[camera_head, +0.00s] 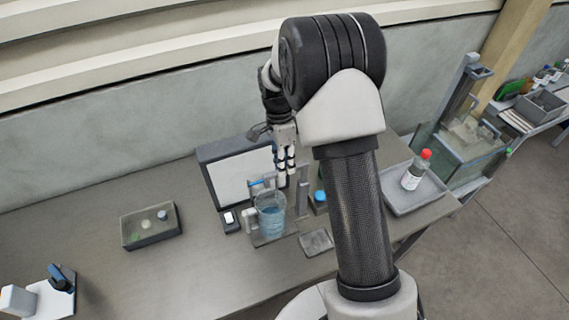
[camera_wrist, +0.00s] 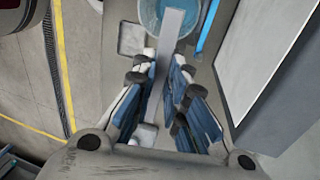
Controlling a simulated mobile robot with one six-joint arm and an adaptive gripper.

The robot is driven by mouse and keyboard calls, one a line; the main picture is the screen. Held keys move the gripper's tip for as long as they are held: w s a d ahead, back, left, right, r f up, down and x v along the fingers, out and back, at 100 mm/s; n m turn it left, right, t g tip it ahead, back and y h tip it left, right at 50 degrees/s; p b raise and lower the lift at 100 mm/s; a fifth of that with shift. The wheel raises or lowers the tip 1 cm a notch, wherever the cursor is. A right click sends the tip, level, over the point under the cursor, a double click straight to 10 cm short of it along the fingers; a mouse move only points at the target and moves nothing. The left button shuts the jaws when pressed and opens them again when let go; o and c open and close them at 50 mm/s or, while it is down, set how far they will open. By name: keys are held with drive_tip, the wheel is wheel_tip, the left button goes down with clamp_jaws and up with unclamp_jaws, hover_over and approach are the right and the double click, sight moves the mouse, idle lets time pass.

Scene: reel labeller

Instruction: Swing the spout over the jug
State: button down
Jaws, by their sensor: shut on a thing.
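The jug (camera_head: 271,222) is clear, holds blue liquid and stands upright on the bench with its handle on the left. It also shows at the top of the wrist view (camera_wrist: 150,17). The spout (camera_wrist: 172,28) is a flat grey bar running between my fingers, with its far end over the jug's mouth in the wrist view. My gripper (camera_wrist: 164,68) is shut on the spout. In the head view my gripper (camera_head: 284,182) points down, just above and behind the jug. A grey post (camera_head: 302,197) stands right of the jug; the spout is hard to make out there.
A screen-like panel (camera_head: 232,178) stands behind the jug. A small flat plate (camera_head: 316,242) lies to its right front. A blue-capped container (camera_head: 320,198) is nearby. A tray (camera_head: 405,195) holds a red-capped bottle (camera_head: 414,172). A dark tray (camera_head: 150,235) sits left.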

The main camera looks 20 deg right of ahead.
drive_tip(key=shift+w, duration=0.1)
drive_tip(key=c, duration=1.6)
unclamp_jaws()
wheel_tip(320, 180, up, 12)
drive_tip(key=w, duration=0.2)
drive_tip(key=shift+w+f, duration=0.1)
drive_tip(key=shift+w, duration=0.05)
